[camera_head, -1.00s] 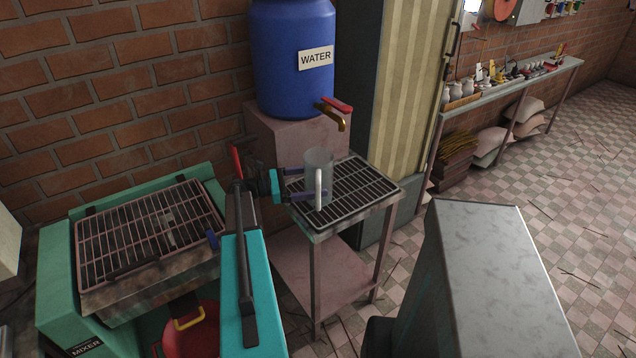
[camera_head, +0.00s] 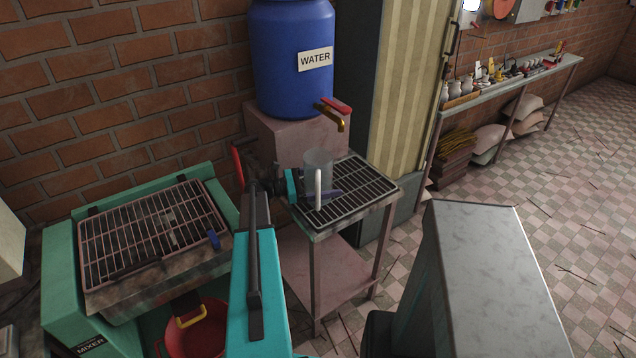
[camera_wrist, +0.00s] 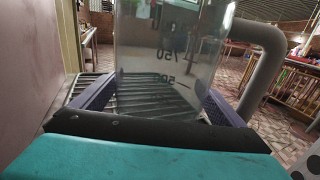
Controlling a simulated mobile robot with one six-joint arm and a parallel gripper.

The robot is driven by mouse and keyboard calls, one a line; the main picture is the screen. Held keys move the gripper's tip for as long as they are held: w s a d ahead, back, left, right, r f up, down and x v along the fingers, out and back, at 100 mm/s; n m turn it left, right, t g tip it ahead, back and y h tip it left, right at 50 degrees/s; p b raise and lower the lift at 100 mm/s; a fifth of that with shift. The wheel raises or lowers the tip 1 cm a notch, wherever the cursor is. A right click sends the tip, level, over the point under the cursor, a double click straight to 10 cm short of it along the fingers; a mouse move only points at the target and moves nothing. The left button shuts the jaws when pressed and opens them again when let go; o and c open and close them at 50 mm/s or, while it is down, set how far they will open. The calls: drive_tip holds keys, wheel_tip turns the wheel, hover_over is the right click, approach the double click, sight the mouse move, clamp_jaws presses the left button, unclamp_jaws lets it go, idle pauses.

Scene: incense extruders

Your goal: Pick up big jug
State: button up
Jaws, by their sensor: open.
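The big jug (camera_head: 318,168) is a clear grey cylinder with a pale handle. It stands upright on the black grate of the small stand (camera_head: 355,205), below the tap. In the wrist view the jug (camera_wrist: 165,60) fills the middle, with dark volume marks and its grey handle (camera_wrist: 265,60) on the right. My gripper (camera_head: 318,192) is open, with its purple fingers reaching along both sides of the jug. In the wrist view the fingers (camera_wrist: 155,100) flank the jug near its lower part; I cannot tell whether they touch it.
A blue water barrel (camera_head: 292,65) with a brass tap (camera_head: 330,113) stands behind the jug. A green mixer (camera_head: 75,290) with a grate is at left. A grey metal block (camera_head: 480,265) is at front right. A shelf table (camera_head: 510,83) stands along the far wall.

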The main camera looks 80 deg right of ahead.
sight(318, 183)
drive_tip(key=c, duration=1.1)
drive_tip(key=shift+r, duration=0.15)
drive_tip(key=shift+r+b, duration=0.65)
drive_tip(key=shift+r, duration=0.45)
drive_tip(key=a+b, duration=0.1)
drive_tip(key=a, duration=0.4)
drive_tip(key=w+a+r+b, duration=0.1)
drive_tip(key=a, duration=0.4)
drive_tip(key=w+a+r+b, duration=0.1)
drive_tip(key=a, duration=0.5)
drive_tip(key=shift+r+b, duration=0.25)
drive_tip(key=shift+b, duration=0.15)
